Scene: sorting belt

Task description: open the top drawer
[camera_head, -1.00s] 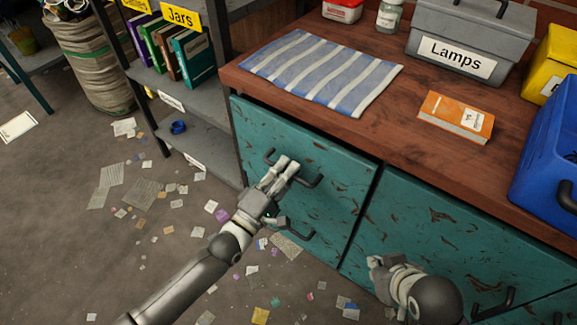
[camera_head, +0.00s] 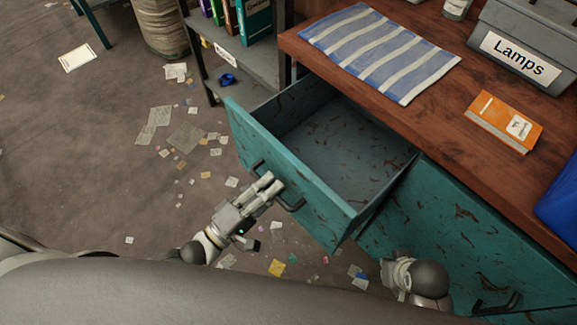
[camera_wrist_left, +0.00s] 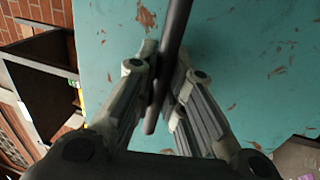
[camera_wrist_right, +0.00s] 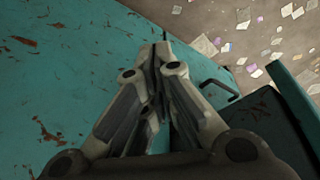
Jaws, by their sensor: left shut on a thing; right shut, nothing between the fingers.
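The top drawer (camera_head: 300,187) is teal with worn brown patches and stands well out from the wooden-topped cabinet. Its grey inside (camera_head: 335,150) shows and looks empty. My left gripper (camera_head: 268,188) is shut on the dark bar handle (camera_head: 290,206) on the drawer's front. In the left wrist view the handle bar (camera_wrist_left: 172,45) passes between the fingers, with the teal front behind. My right gripper (camera_wrist_right: 160,55) is shut and empty near the teal cabinet front; in the head view its fingers are mostly hidden beside the wrist.
A striped cloth (camera_head: 378,50), an orange box (camera_head: 503,122) and a grey Lamps bin (camera_head: 525,45) are on the wooden top (camera_head: 440,115). A shelf (camera_head: 245,92) stands left of the drawer. Paper scraps litter the open floor. Another handle (camera_head: 497,306) is at lower right.

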